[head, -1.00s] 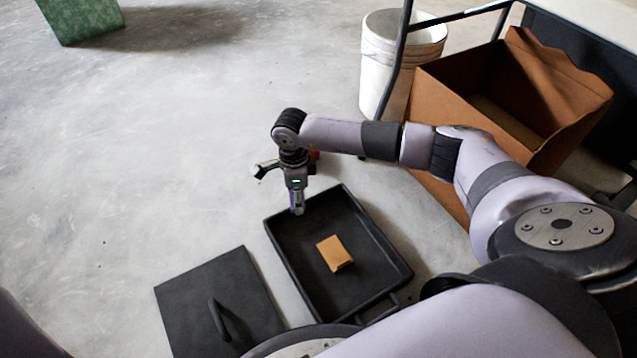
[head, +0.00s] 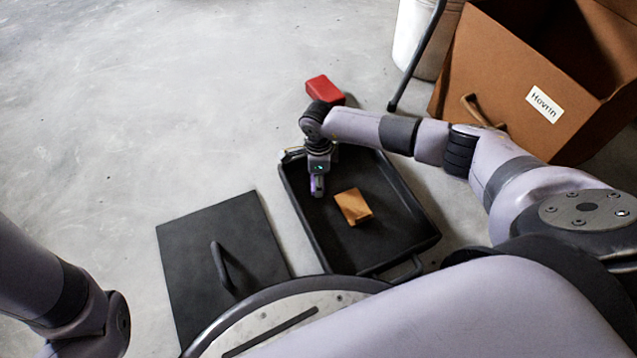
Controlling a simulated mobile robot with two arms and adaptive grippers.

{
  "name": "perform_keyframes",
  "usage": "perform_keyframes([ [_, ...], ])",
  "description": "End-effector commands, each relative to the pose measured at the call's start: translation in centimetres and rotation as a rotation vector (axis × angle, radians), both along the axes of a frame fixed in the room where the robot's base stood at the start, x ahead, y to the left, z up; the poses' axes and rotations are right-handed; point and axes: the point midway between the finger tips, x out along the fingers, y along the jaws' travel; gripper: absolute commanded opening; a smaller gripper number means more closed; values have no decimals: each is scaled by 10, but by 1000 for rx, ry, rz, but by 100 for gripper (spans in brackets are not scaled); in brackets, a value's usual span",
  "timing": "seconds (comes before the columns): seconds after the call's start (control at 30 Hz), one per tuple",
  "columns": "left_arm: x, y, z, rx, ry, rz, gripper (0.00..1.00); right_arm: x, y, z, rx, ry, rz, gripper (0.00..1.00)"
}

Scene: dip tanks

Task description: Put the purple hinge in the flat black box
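The flat black box (head: 343,242) lies open on the floor in the middle of the head view. A tan block (head: 355,208) lies inside it. My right gripper (head: 317,190) points down over the far left part of the box. A small purple piece, which looks like the purple hinge (head: 317,186), shows at its fingertips, and the fingers appear shut on it. The hinge's shape is mostly hidden, and its height above the box floor is hard to tell. My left arm shows at the lower left, but its gripper is out of view.
A black lid with a handle (head: 192,262) lies flat on the floor left of the box. A red block (head: 325,89) is on the floor beyond my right wrist. A cardboard box labelled Hovrin (head: 510,85) and a white bucket (head: 408,40) stand at the upper right. Floor at left is clear.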

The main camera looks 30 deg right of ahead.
Motion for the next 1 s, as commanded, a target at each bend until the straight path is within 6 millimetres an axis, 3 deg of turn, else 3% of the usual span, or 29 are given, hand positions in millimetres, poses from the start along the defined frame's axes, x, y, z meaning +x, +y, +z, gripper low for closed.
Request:
perform_keyframes([
  [0.37, 0, 0, -5, 0, 2, 0, 33, 1, 0, -7, 0, -1, 0, 23],
  [0.4, 0, 0, -4, 0, 2, 0, 33, 1, 0, -6, 0, -1, 0, 55],
  [0.67, 0, 0, -4, 0, 2, 0, 33, 0, 0, -6, 0, -1, 0, 72],
  [1.0, 1, 0, -3, 0, 2, 0, 33, 1, 0, -5, 0, -1, 0, 73],
])
